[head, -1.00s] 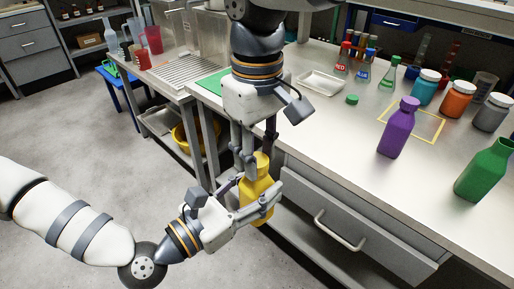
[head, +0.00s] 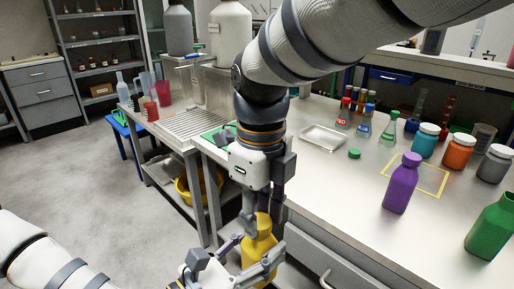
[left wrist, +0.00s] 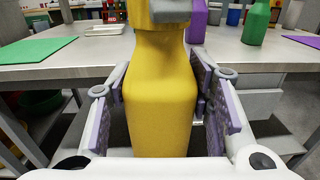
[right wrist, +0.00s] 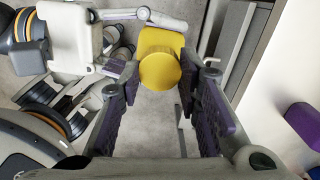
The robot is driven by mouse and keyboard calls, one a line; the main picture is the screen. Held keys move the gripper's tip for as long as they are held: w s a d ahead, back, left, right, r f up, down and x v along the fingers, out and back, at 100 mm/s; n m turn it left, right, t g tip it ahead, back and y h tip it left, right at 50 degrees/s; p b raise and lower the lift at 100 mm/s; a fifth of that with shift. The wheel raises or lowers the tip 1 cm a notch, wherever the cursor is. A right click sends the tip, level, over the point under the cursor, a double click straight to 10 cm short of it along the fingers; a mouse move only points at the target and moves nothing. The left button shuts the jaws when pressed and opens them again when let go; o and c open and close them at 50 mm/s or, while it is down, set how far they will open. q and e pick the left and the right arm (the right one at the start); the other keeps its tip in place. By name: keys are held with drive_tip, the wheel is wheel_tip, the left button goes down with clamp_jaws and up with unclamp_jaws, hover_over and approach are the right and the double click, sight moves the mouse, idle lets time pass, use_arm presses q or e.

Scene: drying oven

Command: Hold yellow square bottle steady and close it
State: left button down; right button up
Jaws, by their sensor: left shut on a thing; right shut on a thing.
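The yellow square bottle (head: 258,252) is upright, held in the air in front of the bench. My left gripper (head: 240,264) is shut on its body from the side; the left wrist view shows the bottle (left wrist: 160,100) between the two finger pads. The yellow cap (head: 263,222) is at the bottle's top. My right gripper (head: 262,220) points down from above and is shut on the cap, which shows round in the right wrist view (right wrist: 160,71). Whether the cap is fully seated I cannot tell; the fingers partly hide the neck.
On the bench (head: 330,190) stand a purple bottle (head: 402,186), a green bottle (head: 490,232) and a loose green cap (head: 354,154). A white tray (head: 323,138), flasks and several jars are behind. A drawer front (head: 320,255) lies close to the held bottle.

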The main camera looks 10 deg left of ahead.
drive_tip(key=shift+a+m, duration=0.1)
drive_tip(key=shift+m, duration=0.8)
drive_tip(key=o, duration=0.7)
drive_tip(key=shift+c, duration=0.2)
drive_tip(key=shift+r, duration=2.45)
